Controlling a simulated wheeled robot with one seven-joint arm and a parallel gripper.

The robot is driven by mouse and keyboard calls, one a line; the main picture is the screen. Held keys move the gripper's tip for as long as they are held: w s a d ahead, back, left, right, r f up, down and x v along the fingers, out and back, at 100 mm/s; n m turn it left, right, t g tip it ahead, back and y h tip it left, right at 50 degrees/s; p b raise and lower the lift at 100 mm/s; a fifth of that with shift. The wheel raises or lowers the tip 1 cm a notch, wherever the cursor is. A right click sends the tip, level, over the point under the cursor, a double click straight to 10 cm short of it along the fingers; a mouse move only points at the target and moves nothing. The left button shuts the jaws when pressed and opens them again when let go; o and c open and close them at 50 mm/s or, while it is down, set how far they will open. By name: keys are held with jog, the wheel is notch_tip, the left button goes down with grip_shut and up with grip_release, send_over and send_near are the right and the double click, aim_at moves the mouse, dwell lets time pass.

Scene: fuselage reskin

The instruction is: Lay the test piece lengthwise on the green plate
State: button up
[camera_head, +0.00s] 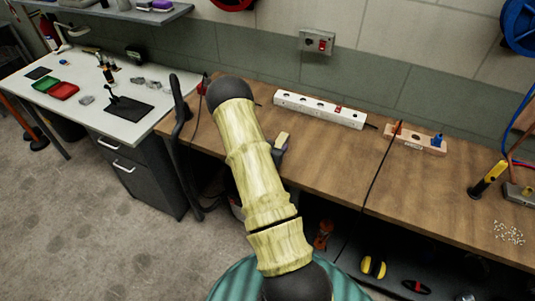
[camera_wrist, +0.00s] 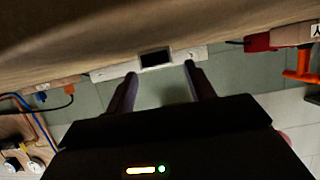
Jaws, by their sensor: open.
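My gripper (camera_wrist: 161,69) is open in the wrist view, its two dark fingers apart. A small dark rectangular thing with a pale edge (camera_wrist: 155,59) shows between and beyond the fingertips, at the white strip; I cannot tell whether it is the test piece or whether it touches a finger. In the head view my arm hides most of the gripper area over the wooden bench (camera_head: 330,150). A small pale yellow block shape (camera_head: 283,137) shows beside my arm; I cannot tell what it belongs to. A small green flat thing (camera_head: 46,85) lies on the white table at the left.
A white power strip (camera_head: 320,109) lies along the bench's back edge. A wooden block with a blue part (camera_head: 415,140) is right of it. A red tray (camera_head: 63,91) and a black mat (camera_head: 129,107) are on the white table. The bench's middle front is clear.

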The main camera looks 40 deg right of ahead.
jog(key=b+v, duration=0.1)
jog(key=v, duration=0.8)
jog(key=shift+a+b, duration=0.2)
jog(key=shift+b, duration=0.2)
jog(key=shift+s+a+r, duration=0.15)
jog(key=shift+a, duration=0.2)
jog(key=shift+s+d, duration=0.2)
jog(key=shift+a, duration=0.15)
jog(key=shift+a+r, duration=0.1)
